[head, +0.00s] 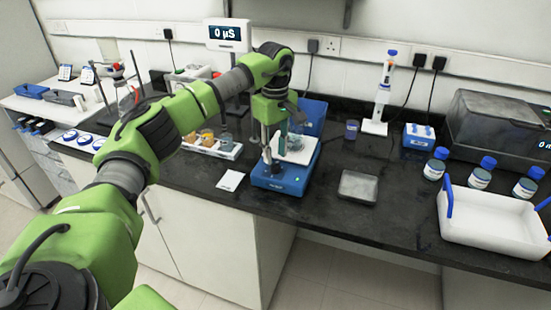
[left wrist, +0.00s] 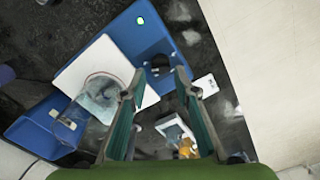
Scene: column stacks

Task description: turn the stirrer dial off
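The blue stirrer (head: 283,182) stands on the dark bench with a white top plate (head: 308,155) and a glass beaker (head: 294,143) on it. It also shows in the left wrist view (left wrist: 115,24), with a small lit green light (left wrist: 140,20) on its front. The dark round dial (left wrist: 157,65) lies just beyond my left fingertips; I cannot read its setting. My left gripper (left wrist: 154,83) is open, pointing down at the dial, with nothing between its fingers. In the head view the left gripper (head: 273,150) hangs over the stirrer's left front. My right gripper is not in view.
A white card (head: 230,180) lies left of the stirrer. A white rack of small beakers (head: 226,152) stands behind it. A metal pan (head: 358,186) is to the right. A white tray (head: 490,218) and blue-capped bottles (head: 480,175) are farther right. Bench between pan and tray is clear.

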